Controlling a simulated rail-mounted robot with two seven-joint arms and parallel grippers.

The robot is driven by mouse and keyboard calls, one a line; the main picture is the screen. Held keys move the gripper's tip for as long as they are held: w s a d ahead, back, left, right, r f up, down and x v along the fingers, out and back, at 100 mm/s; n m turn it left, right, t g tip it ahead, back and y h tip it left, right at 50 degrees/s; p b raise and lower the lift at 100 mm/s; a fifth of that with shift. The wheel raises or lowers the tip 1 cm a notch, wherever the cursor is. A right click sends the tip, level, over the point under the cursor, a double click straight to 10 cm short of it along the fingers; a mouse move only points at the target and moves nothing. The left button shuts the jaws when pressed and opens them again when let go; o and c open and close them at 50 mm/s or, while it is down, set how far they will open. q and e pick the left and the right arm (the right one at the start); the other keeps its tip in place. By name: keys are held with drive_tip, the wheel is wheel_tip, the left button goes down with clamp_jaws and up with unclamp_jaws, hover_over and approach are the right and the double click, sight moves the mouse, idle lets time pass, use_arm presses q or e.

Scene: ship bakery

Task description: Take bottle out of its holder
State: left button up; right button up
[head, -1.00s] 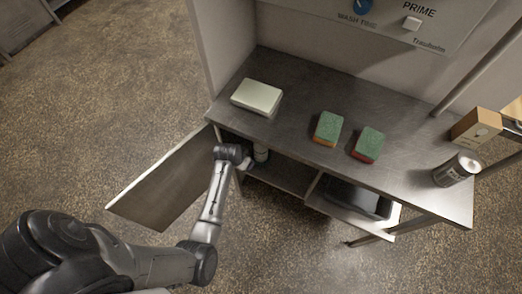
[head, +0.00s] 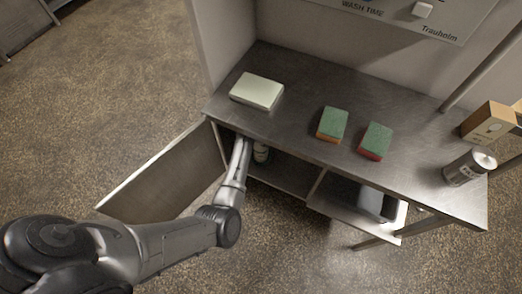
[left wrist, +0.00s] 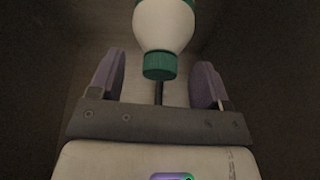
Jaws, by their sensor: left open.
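A white bottle (left wrist: 164,22) with a green cap (left wrist: 160,66) shows in the left wrist view, ahead of my left gripper (left wrist: 160,85). The gripper is open, with its two purple-grey fingers on either side of the cap end and a gap to the cap on both sides. A thin dark rod shows below the cap. In the head view my left arm reaches under the counter, and its gripper is hidden there. I cannot make out the holder. My right gripper is not in view.
An open door panel (head: 160,180) stands left of my arm. A dark bin (head: 377,201) sits on the lower shelf at right.

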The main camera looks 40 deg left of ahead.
use_arm(q)
drive_tip(key=shift+w+f+b, duration=0.35)
drive_tip(key=shift+f+b, duration=0.05)
drive_tip(key=shift+f, duration=0.2)
drive_tip(key=shift+c, duration=0.3)
clamp_jaws()
